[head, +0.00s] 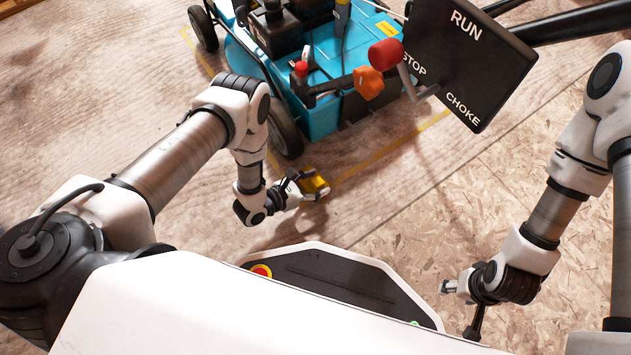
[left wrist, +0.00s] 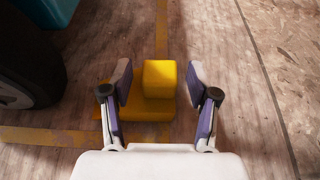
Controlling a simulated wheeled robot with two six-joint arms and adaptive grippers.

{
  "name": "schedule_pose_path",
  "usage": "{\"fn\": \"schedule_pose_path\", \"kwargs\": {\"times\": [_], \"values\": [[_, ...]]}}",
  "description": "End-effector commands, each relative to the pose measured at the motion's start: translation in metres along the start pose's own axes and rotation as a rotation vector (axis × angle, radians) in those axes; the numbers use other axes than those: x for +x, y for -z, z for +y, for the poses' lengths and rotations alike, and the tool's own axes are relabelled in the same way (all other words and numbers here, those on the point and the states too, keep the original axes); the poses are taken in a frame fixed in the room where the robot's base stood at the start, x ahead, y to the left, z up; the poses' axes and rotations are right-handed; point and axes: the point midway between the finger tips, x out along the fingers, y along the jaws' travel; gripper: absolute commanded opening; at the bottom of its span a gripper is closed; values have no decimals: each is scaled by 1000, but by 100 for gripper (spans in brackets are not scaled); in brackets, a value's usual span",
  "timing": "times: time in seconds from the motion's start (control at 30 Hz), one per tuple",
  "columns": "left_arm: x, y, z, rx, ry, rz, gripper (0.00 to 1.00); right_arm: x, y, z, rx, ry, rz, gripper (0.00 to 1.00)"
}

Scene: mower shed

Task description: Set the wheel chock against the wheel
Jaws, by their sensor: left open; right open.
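The yellow wheel chock (head: 315,184) is on the wooden floor, a short way in front of the mower's near wheel (head: 284,130), with a visible gap between them. In the left wrist view the chock (left wrist: 159,80) shows a raised block on a lower base, and the dark wheel (left wrist: 25,65) is at upper left. My left gripper (head: 306,190) is at the chock. Its open fingers (left wrist: 160,92) appear on either side of the raised block, and I cannot tell whether they touch it. My right gripper (head: 446,287) is open and empty at lower right.
The turquoise mower (head: 322,112) stands at the top middle. A black RUN/STOP/CHOKE panel (head: 470,65) with a red-knobbed lever (head: 386,54) is at upper right. Yellow lines (head: 390,148) mark the floor. The floor right of the chock is clear.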

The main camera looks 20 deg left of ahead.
Motion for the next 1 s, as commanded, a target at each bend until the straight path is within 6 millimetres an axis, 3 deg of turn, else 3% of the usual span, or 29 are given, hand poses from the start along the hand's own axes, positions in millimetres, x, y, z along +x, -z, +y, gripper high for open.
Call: {"fn": "schedule_pose_path", "kwargs": {"times": [0.17, 0.3, 0.5, 0.87, 1.0], "values": [[-32, -5, 1, -3, -3, 4, 60, -22, -1, 0, -3, 0, -2, 56], [-71, -6, 1, -4, -3, 5, 60, -41, -2, -1, -7, 1, -4, 56], [-110, -3, 1, -1, -2, 3, 60, -55, -2, -1, -8, 1, -6, 56], [-119, 0, 0, 13, -1, 7, 60, -56, -2, -1, -8, 1, -6, 56], [-114, -5, 3, 232, -10, 102, 60, -56, -2, -1, -8, 1, -5, 56]]}}
